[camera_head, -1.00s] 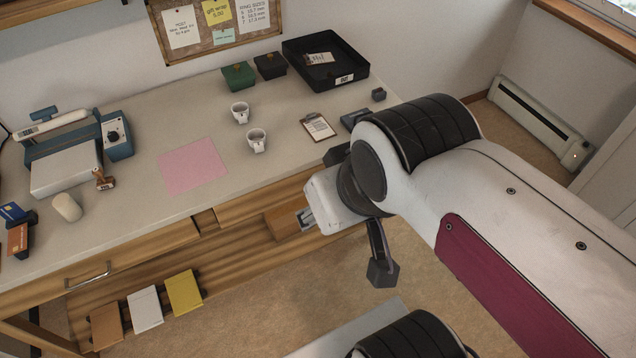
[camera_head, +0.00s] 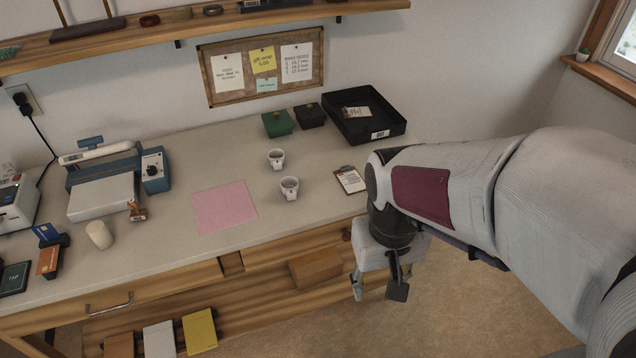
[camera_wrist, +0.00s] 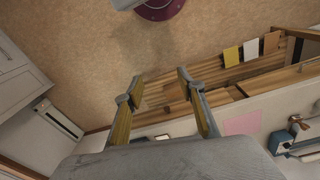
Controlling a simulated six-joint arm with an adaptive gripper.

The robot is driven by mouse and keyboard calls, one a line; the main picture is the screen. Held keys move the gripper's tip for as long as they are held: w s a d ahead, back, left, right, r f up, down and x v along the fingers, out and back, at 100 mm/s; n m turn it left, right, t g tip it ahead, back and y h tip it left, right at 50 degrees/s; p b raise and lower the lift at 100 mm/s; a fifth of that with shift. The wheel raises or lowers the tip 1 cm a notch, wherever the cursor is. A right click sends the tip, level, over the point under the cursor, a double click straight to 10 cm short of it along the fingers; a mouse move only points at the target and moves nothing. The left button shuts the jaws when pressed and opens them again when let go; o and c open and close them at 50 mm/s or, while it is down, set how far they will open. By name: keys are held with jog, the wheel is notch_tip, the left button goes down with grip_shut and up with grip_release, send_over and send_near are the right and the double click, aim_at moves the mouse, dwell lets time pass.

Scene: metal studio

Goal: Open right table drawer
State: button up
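The table's right drawer (camera_head: 290,248) has a wooden front and looks shut. A small dark piece (camera_head: 347,235) shows near its right part; I cannot tell whether it is the handle. My gripper (camera_head: 379,288) hangs low in front of the table's right end, its fingers pointing down and apart. In the wrist view my gripper (camera_wrist: 157,91) is open, with nothing between its fingers. The wooden table front (camera_wrist: 160,112) shows beyond the fingers there. My gripper and forearm hide the table's right front corner in the head view.
The left drawer has a metal handle (camera_head: 110,303). A brown box (camera_head: 315,267) sits under the right drawer. White cups (camera_head: 289,189), a clipboard (camera_head: 350,180) and a black tray (camera_head: 362,118) stand on the tabletop. Floor (camera_head: 465,315) in front is clear.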

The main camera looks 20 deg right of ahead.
jog(key=w+d+f, duration=0.3)
jog(key=d+f, duration=0.2)
jog(key=f, duration=0.5)
jog(key=w+d+f, duration=0.2)
jog(key=d+f, duration=0.2)
jog(key=f, duration=0.5)
jog(key=w+d+f+n+t+y, duration=0.1)
jog(key=w+f+t, duration=0.2)
jog(key=f, duration=0.6)
jog(key=w+f+t, duration=0.2)
jog(key=w+f, duration=0.2)
jog(key=f, duration=0.6)
jog(key=w+r+n+t, duration=0.1)
jog(key=w+r+t, duration=0.7)
jog(key=w+r, duration=0.3)
jog(key=shift+d, duration=0.3)
jog(key=shift+w, duration=0.1)
jog(key=x, duration=0.7)
jog(key=shift+w+f, duration=0.2)
jog(key=shift+w, duration=0.1)
jog(key=shift+d, duration=0.1)
